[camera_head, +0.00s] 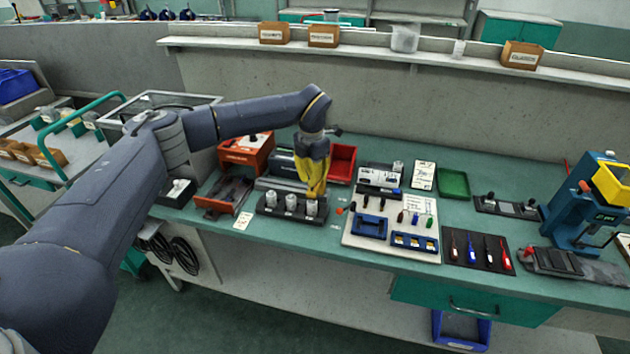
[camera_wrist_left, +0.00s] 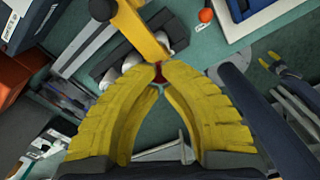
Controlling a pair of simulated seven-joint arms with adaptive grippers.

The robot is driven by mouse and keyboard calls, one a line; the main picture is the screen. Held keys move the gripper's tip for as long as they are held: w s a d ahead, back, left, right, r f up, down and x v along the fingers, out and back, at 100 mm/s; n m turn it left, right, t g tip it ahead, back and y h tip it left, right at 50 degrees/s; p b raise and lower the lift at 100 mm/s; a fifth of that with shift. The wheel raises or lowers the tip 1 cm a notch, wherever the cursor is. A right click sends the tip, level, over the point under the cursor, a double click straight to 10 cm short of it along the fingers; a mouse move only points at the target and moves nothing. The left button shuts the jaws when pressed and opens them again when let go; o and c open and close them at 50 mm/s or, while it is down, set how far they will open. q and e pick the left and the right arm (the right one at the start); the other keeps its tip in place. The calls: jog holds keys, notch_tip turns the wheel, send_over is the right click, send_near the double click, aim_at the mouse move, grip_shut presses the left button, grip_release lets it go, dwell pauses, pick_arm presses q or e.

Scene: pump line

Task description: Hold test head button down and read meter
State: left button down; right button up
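My left gripper (camera_head: 316,193) has yellow fingers and points down over the black block (camera_head: 268,208) with several pale cylinders. In the left wrist view, the fingertips (camera_wrist_left: 160,72) are together, with a gap between the fingers farther back. A small dark red piece (camera_wrist_left: 159,77), perhaps the button, shows right at the tips; I cannot tell whether it is pressed. A yellow bar (camera_wrist_left: 139,28), perhaps part of the test head, runs up to the tips. A black-and-white unit (camera_head: 380,178) stands right of the gripper; I cannot tell whether it is the meter. My right gripper is not in view.
A red bin (camera_head: 342,163) is behind the gripper. An orange box (camera_head: 245,151) is to its left. A white tool board (camera_head: 358,241) and a green tray (camera_head: 453,183) lie to the right. A blue press (camera_head: 580,208) stands at far right.

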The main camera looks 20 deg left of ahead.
pick_arm(q)
jog(key=shift+r, duration=2.65)
